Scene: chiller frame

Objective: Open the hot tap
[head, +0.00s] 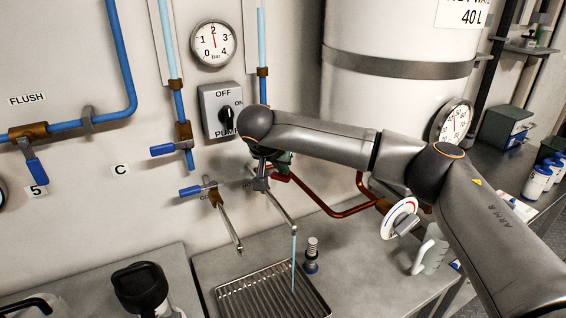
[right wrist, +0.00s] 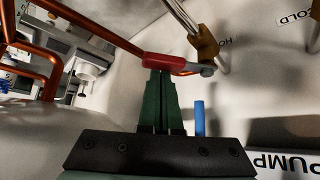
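The hot tap's red handle (head: 281,177) is partly hidden by my right gripper in the head view. In the right wrist view the handle (right wrist: 166,62) lies across the tips of my right gripper (right wrist: 160,73). Its green fingers are together, with the handle at their tips rather than visibly between them. The hot tap's spout (head: 281,208) points down over the drip tray (head: 231,293). A thin pale-blue stream (head: 294,262) runs from the spout to the tray. The cold tap (head: 212,194), with a blue handle, is to its left and shows no stream. My left gripper is out of view.
A pump switch (head: 220,110) and a pressure gauge (head: 213,43) are on the wall above. A white tank (head: 395,45) and copper pipes (head: 335,211) are close to my right arm. A dial valve (head: 400,219) and a jug (head: 430,251) are at the right.

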